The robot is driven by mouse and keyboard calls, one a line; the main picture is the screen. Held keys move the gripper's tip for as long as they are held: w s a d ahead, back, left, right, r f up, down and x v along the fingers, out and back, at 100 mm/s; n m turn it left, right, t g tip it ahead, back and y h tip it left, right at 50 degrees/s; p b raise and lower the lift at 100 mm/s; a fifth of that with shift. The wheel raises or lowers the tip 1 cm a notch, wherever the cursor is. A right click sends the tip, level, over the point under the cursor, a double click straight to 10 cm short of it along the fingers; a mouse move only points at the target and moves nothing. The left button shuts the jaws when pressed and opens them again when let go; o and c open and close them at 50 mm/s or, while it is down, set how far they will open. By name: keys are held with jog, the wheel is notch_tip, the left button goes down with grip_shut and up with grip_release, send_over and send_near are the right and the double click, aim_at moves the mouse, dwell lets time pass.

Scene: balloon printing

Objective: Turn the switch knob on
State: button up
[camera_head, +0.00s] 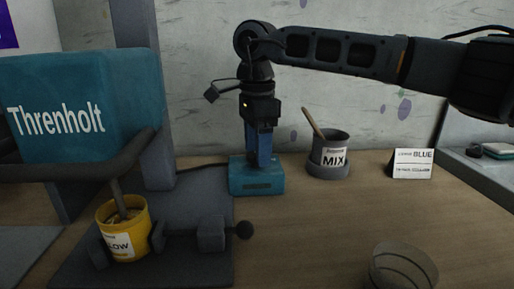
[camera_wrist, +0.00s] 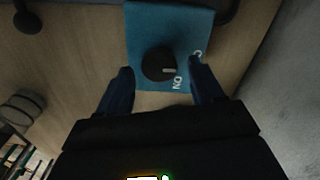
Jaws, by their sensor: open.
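The blue-teal switch box (camera_head: 257,180) stands on the table in the head view, directly below my gripper (camera_head: 262,155). Its knob is hidden there. In the wrist view the box (camera_wrist: 145,20) shows from above, with a round black knob (camera_wrist: 156,62) on it. A white mark on the knob points to the right.
A teal "Threnholt" machine (camera_head: 80,105) stands left, with a yellow cup (camera_head: 139,238) below. A grey MIX cup (camera_head: 331,152) with a stick stands right of the box, near a "BLUE" card (camera_head: 412,164). A ridged cup (camera_head: 401,268) stands in front. The middle table is clear.

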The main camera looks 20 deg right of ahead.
jog(key=shift+f, duration=0.1)
jog(key=shift+c, duration=0.4)
jog(key=c, duration=1)
jog(key=m+p, duration=0.1)
jog(key=m, duration=0.4)
jog(key=shift+s+p, duration=0.1)
jog(key=shift+p, duration=0.2)
jog(key=m+p, duration=0.1)
jog(key=m, duration=0.5)
jog(key=shift+s+a+m, duration=0.1)
jog(key=shift+m, duration=0.3)
jog(key=o, duration=1.1)
